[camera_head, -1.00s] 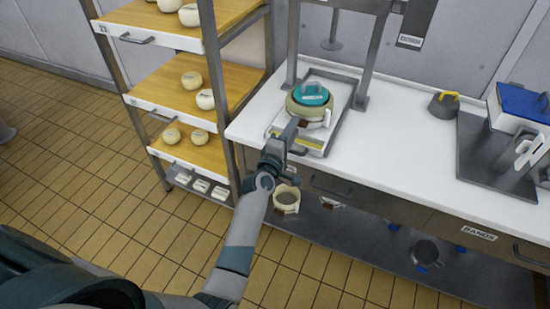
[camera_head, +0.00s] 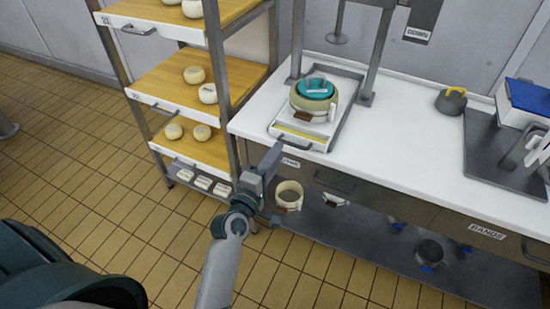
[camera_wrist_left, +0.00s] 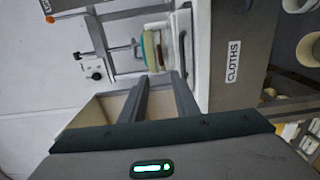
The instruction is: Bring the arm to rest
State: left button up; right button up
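My left arm comes in from the bottom of the head view. Its gripper (camera_head: 272,165) is in the air in front of the worktop's front edge, apart from the tray and mould. In the left wrist view its two fingers (camera_wrist_left: 162,78) stand apart with nothing between them. A pale round mould (camera_head: 313,105) with a teal lid (camera_head: 316,88) sits upright on a tray (camera_head: 293,138) on the worktop, between the press posts. The mould also shows beyond the fingers in the wrist view (camera_wrist_left: 152,50). My right gripper is not in view.
A rack (camera_head: 222,85) with wooden shelves and several pale cheeses stands left of the white worktop (camera_head: 405,125). Below the worktop are drawers and a lower shelf (camera_head: 370,250) with pots. A blue-topped box (camera_head: 528,98) stands at right. The tiled floor (camera_head: 120,200) at left is open.

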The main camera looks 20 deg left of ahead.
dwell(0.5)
pick_arm(q)
jog(key=s+d+f+m+g+h, duration=0.1)
jog(key=s+d+f+m+g, duration=0.15)
jog(key=f, duration=0.95)
jog(key=s+d+f+m+g, duration=0.2)
jog(key=f+m+g, duration=0.1)
jog(key=f, duration=1)
jog(key=s+d+f+m+g, duration=0.1)
jog(key=s+f+m+g, duration=0.1)
jog(key=s+f, duration=0.55)
jog(key=s+f+m+g, duration=0.2)
jog(key=s+f+m, duration=0.15)
jog(key=f, duration=0.65)
jog(key=s+a+f+m+g, duration=0.2)
jog(key=s+f, duration=0.4)
jog(key=s, duration=0.6)
jog(key=s+a+f+m+g+y, duration=0.1)
jog(key=s+a+f+m+g, duration=0.2)
jog(key=s+f, duration=0.4)
jog(key=s+a+f+m+g, duration=0.2)
jog(key=s+f+m, duration=0.2)
jog(key=s, duration=1.4)
notch_tip(320, 180, down, 2)
jog(key=shift+a+f+y, duration=0.2)
jog(key=shift+a+y, duration=0.1)
